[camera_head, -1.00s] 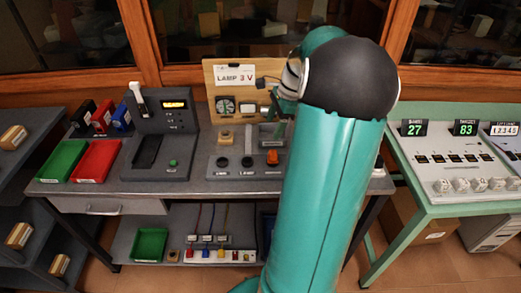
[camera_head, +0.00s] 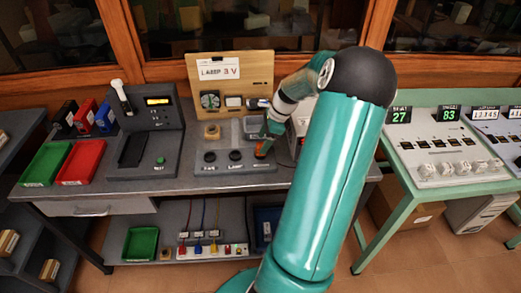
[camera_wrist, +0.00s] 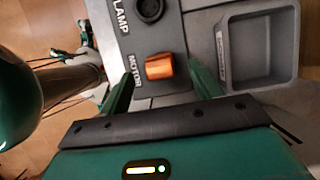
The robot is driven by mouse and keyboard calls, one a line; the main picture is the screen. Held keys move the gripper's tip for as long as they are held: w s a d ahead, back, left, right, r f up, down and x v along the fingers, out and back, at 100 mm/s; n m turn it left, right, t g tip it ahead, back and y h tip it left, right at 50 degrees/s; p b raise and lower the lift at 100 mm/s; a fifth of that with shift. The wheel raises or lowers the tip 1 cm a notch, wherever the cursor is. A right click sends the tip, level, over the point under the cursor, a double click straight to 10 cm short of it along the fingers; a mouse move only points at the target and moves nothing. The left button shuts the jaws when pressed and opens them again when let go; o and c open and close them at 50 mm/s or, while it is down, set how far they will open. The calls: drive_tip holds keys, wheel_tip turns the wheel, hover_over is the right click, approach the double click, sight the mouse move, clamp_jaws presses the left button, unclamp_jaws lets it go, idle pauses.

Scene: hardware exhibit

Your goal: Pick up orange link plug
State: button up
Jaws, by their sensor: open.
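The orange link plug (camera_wrist: 160,67) sits upright on the grey panel beside the word MOTOR in the wrist view. In the head view it is a small orange patch (camera_head: 263,148), partly covered by my gripper. My gripper (camera_wrist: 162,74) is open, with one green finger on each side of the plug in the wrist picture. Gaps show between plug and fingers, and nothing is held. I cannot tell how far down the fingertips reach along the plug.
A grey open tray (camera_wrist: 265,45) is right of the plug in the wrist view. A black round socket (camera_wrist: 150,8) lies beyond it by LAMP. A wooden board (camera_head: 230,75) with meters stands behind the panel. Green (camera_head: 46,163) and red (camera_head: 82,162) trays sit left.

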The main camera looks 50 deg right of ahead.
sight(261, 145)
drive_tip(key=x, duration=0.3)
drive_tip(key=shift+a+f, duration=0.1)
drive_tip(key=shift+f, duration=0.1)
drive_tip(key=c, duration=1.1)
drive_tip(key=shift+r, duration=0.1)
drive_tip(key=shift+r, duration=0.35)
wheel_tip(261, 145, up, 2)
drive_tip(key=shift+r, duration=0.2)
drive_tip(key=s+a+r, duration=0.2)
drive_tip(key=a+r, duration=0.1)
drive_tip(key=a, duration=0.1)
drive_tip(key=s+a+r, duration=0.2)
drive_tip(key=a+r, duration=0.1)
drive_tip(key=a, duration=0.1)
drive_tip(key=s+a+r, duration=0.2)
drive_tip(key=a+r, duration=0.1)
drive_tip(key=a, duration=0.1)
drive_tip(key=shift+s+a+r, duration=0.2)
drive_tip(key=shift+s+r, duration=0.15)
drive_tip(key=shift+r, duration=0.05)
